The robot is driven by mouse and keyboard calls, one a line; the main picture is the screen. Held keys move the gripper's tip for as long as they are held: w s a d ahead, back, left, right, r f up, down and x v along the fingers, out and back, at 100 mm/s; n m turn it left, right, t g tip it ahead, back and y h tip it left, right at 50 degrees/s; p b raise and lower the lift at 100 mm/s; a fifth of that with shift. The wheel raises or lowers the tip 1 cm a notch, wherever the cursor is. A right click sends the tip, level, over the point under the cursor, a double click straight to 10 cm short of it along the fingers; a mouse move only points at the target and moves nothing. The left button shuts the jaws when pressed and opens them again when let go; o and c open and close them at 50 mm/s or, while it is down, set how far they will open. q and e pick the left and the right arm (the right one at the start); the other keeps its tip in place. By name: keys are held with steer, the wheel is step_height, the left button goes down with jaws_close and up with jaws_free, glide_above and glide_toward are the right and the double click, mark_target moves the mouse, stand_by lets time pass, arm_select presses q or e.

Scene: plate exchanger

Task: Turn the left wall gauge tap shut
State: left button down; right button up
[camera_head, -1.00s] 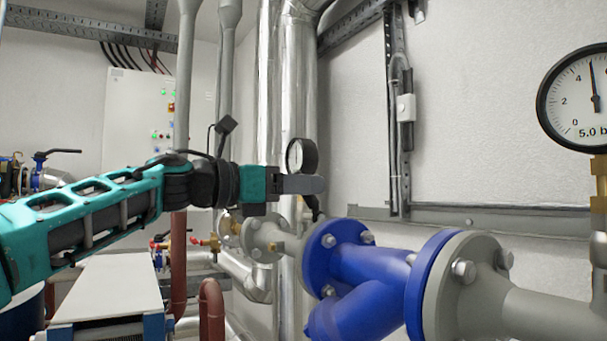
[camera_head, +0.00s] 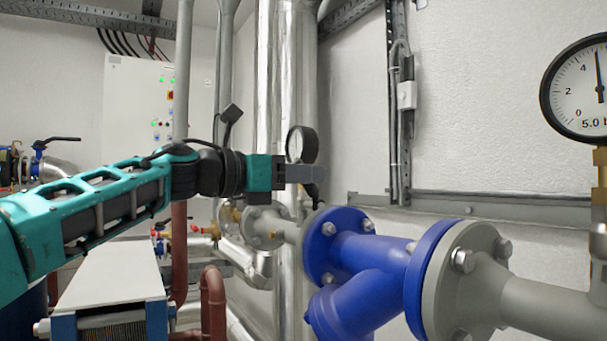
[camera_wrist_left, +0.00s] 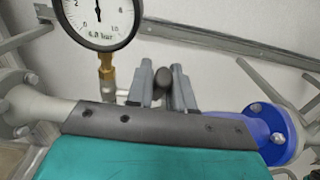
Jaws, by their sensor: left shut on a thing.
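The left wall gauge (camera_head: 300,143) is a small round dial with a black rim, partly hidden behind my left gripper in the head view. My left gripper (camera_head: 308,174) is level, just below the dial in the head view. In the left wrist view its two grey fingers (camera_wrist_left: 164,84) are shut on the dark tap handle (camera_wrist_left: 161,78) beside the stem. Most of the tap is hidden by the fingers and the gripper body. My right gripper is not in view.
A blue flanged valve body (camera_head: 362,255) joins grey pipework at the lower right. A larger gauge (camera_head: 585,92) on a brass fitting stands at the right edge. Silver-clad pipes (camera_head: 268,80) rise behind my gripper. The white wall at right is mostly bare.

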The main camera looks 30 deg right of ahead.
mark_target(301, 185)
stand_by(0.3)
arm_select(q)
steer(key=f+h+b, duration=0.1)
steer(key=h+b, duration=0.1)
steer(key=a+f+h+b, duration=0.1)
steer(key=h+b, duration=0.1)
steer(key=b, duration=0.1)
steer(key=a+f+t+h+b, duration=0.1)
steer(key=h+b, duration=0.1)
steer(key=h, duration=0.1)
steer(key=shift+s+a+b, duration=0.1)
steer(key=shift+a+b, duration=0.15)
steer(key=shift+b, duration=0.05)
stand_by(0.4)
steer(key=c, duration=1.1)
jaws_free()
steer(key=shift+f, duration=0.1)
